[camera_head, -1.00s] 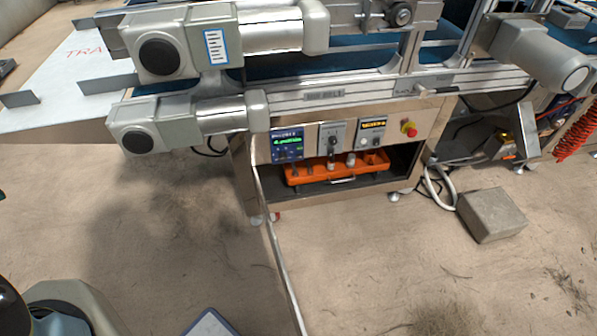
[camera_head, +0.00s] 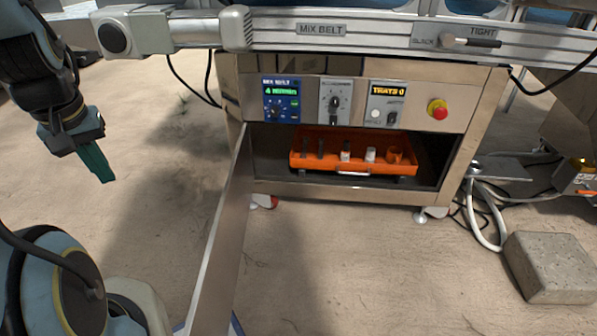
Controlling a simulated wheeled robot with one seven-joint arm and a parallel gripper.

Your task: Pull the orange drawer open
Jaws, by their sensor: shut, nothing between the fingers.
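The orange drawer (camera_head: 330,163) sits inside the open bay of the steel cabinet below the control panels. A pale handle (camera_head: 352,173) shows at the middle of its front edge. Several small upright items stand in the drawer, among them an orange cup at its right. My gripper (camera_head: 104,178) is at the left of the view, with teal fingers pointing down and shut on nothing. It is well left of the drawer and apart from it.
The open cabinet door (camera_head: 222,245) stands out toward me, between my gripper and the drawer. A concrete block (camera_head: 551,268) and white hoses (camera_head: 487,215) lie on the floor at right. A red stop button (camera_head: 437,109) sits on the panel. Floor before the drawer is clear.

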